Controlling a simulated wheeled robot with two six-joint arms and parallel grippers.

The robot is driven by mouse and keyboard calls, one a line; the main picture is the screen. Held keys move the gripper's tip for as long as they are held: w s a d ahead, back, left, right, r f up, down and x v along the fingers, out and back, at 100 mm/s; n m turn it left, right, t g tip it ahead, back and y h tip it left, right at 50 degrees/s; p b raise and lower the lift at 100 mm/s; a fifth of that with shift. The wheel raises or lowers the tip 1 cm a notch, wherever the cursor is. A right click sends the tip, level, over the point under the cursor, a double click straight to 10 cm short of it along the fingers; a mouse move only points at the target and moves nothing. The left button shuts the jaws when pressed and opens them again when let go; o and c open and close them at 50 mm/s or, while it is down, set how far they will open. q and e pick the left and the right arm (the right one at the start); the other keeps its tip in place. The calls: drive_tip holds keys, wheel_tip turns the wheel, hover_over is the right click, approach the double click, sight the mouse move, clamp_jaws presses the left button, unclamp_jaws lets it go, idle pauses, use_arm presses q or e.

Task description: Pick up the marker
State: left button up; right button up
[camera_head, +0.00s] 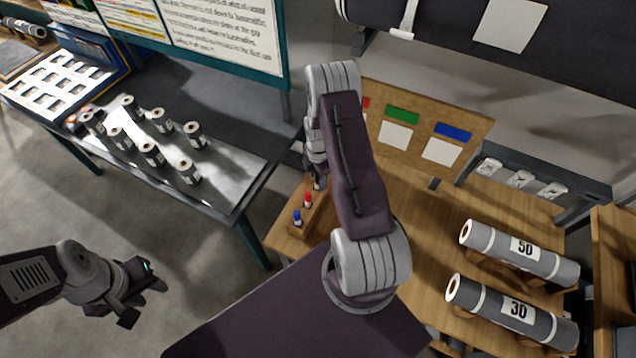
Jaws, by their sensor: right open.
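A small wooden holder (297,230) stands at the left edge of the wooden table. A red-capped marker (308,200) and a blue-capped marker (297,218) stand upright in it. My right gripper (315,180) is open and points down at the holder's far end, just beyond the red-capped marker. My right arm hides part of that area, and I cannot tell whether another marker is between the fingers. My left gripper (143,298) hangs over the floor at the lower left, away from the tables. Its jaw gap is not clear.
A sloped board (470,150) with red, green and blue labels stands behind the holder. Two large grey rolls, marked 5D (520,252) and 3D (512,311), lie at the right. Several small rolls stand on the grey table (235,165) at the left.

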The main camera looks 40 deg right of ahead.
drive_tip(key=shift+s, duration=0.1)
clamp_jaws()
drive_tip(key=shift+r, duration=0.15)
wheel_tip(320, 180, up, 10)
drive_tip(key=shift+f+b, duration=0.1)
drive_tip(key=shift+b, duration=0.95)
wheel_tip(320, 180, up, 7)
drive_tip(key=p, duration=0.6)
